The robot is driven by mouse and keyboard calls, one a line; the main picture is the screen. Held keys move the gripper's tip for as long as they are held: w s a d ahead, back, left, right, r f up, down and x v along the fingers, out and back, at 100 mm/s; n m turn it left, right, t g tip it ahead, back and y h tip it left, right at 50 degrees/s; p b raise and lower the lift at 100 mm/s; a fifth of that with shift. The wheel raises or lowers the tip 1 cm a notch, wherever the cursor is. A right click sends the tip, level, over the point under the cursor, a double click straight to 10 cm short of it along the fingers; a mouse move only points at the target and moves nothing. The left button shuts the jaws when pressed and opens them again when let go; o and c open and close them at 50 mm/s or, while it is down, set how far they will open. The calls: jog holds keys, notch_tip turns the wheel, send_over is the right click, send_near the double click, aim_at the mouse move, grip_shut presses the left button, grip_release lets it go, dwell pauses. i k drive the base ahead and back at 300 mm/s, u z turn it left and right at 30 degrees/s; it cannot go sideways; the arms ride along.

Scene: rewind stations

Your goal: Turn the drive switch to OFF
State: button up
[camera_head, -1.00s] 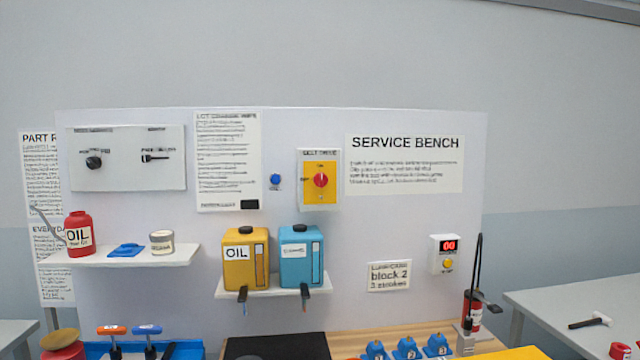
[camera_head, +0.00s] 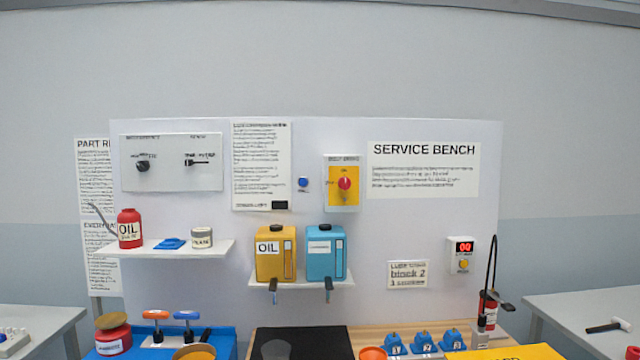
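The drive switch is a red knob (camera_head: 345,184) on a yellow plate (camera_head: 345,200) in a white box labelled like "BELT DRIVE", mounted on the back panel right of centre. Small lettering stands above the knob and to its left. The picture is too small to tell which way the knob points. My gripper does not show in the head view, and nothing covers the switch.
A shelf (camera_head: 300,284) below the switch holds a yellow oil can (camera_head: 275,262) and a blue can (camera_head: 325,262), with taps sticking out in front. A blue button (camera_head: 303,183) sits left of the switch. The bench below carries several tools and a black mat (camera_head: 325,340).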

aim_at(344, 183)
jog(key=i, duration=0.85)
jog(key=z, duration=0.05)
